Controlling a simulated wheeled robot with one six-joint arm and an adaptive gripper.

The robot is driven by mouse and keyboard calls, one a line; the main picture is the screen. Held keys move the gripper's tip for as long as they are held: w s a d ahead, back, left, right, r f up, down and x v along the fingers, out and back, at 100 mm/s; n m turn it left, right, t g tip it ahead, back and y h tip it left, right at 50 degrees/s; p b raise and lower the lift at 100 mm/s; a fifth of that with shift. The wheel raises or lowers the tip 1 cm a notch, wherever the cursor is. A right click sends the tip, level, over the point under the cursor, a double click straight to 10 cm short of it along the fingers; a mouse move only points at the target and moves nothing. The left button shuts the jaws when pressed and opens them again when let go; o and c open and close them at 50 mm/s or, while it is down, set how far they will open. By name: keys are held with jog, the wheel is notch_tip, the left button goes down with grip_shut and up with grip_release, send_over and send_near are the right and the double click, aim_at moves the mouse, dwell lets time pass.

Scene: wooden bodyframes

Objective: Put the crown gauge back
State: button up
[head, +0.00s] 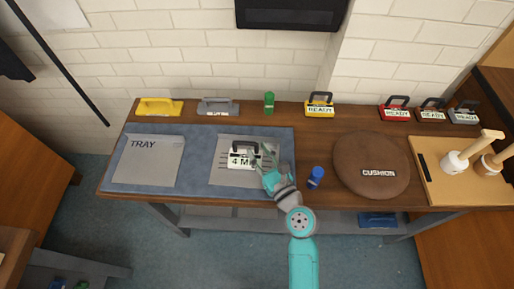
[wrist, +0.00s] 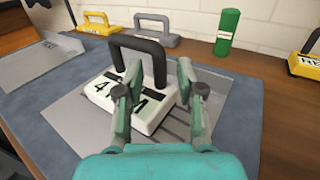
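A white block with a black arched handle (wrist: 140,50) and a partly covered label that seems to read "4 M" sits on a grey plate (head: 222,176) on the blue-grey mat. The same white block (head: 240,161) shows in the head view. No label naming a crown gauge is readable. My gripper (head: 263,157) is at the block's right side. In the wrist view my gripper (wrist: 157,82) has its two fingers spread apart, with the right part of the handle appearing between them. I cannot tell whether they touch it. The left finger hides part of the label.
A grey sheet marked TRAY (head: 150,165) lies empty at left. Along the back stand yellow (head: 158,106) and grey (head: 218,107) handled blocks, a green cylinder (head: 269,102) and several READY blocks. A blue cylinder (head: 316,177) and brown round cushion (head: 365,155) are to the right.

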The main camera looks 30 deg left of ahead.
aim_at(244, 142)
jog(key=v, duration=0.8)
jog(key=shift+s+d+r, duration=0.1)
jog(key=shift+r, duration=0.05)
jog(key=shift+o, duration=0.5)
jog(key=shift+s+d, duration=0.1)
jog(key=shift+d, duration=0.1)
jog(key=a+n, duration=0.1)
jog(key=n, duration=0.2)
jog(key=s+a+r+n+h, duration=0.1)
jog(key=n, duration=0.3)
jog(key=s+a+r+n, duration=0.1)
jog(key=n, duration=0.2)
jog(key=shift+s+h, duration=0.1)
jog(key=shift+h, duration=0.2)
jog(key=n, duration=0.1)
jog(key=r+n, duration=0.1)
jog(key=n, duration=0.1)
jog(key=n+h, duration=0.1)
jog(key=n, duration=0.1)
jog(key=shift+s+a+r+t, duration=0.2)
jog(key=shift+a+r+t, duration=0.1)
jog(key=shift+r, duration=0.05)
jog(key=shift+r+n, duration=0.1)
jog(key=shift+n, duration=0.2)
jog(key=shift+w+a, duration=0.25)
jog(key=shift+a, duration=0.1)
jog(key=x, duration=1)
jog(key=shift+s, duration=0.1)
grip_shut()
